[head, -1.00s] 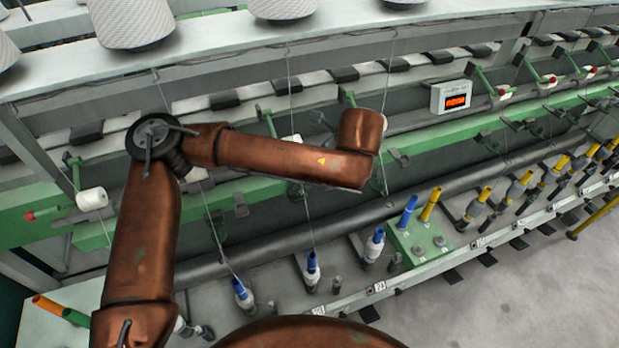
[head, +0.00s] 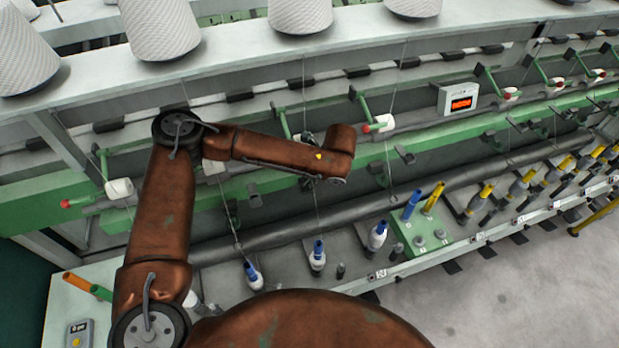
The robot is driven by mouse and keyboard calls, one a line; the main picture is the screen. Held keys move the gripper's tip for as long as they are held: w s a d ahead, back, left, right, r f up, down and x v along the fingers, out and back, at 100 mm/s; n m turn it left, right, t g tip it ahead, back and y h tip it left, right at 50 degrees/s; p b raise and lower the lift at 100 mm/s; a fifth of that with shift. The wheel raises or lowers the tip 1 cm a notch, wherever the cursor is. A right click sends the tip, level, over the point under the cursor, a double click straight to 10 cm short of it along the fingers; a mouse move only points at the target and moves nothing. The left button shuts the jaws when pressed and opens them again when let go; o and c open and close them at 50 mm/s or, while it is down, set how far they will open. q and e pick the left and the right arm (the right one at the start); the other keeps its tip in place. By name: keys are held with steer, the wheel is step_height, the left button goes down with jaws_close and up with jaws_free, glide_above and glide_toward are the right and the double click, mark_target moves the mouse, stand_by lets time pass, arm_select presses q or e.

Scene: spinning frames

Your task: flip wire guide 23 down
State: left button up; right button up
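The front rail carries small number plates, and one near the middle (head: 377,274) seems to read 23. Behind it stands a spindle with a blue-and-white bobbin (head: 377,237). Small dark wire guides hang along the green rail, one at the middle (head: 378,169) above that spindle and another farther left (head: 254,195). I cannot tell surely which is 23 or how it is tilted. My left arm crosses from the left in front of the rail. My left gripper (head: 312,181) is mostly hidden behind its brown wrist, left of the middle guide. My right gripper is out of view.
White yarn cones (head: 300,14) stand on the top shelf. A green box (head: 422,232) with blue and yellow tubes sits on the spindle rail. A display box (head: 457,98) with red digits hangs at right. Vertical yarns run close to my arm. Grey floor lies at lower right.

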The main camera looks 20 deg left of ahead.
arm_select(q)
steer(key=shift+a+f, duration=0.1)
steer(key=shift+f, duration=0.2)
steer(key=shift+c, duration=0.5)
jaws_close()
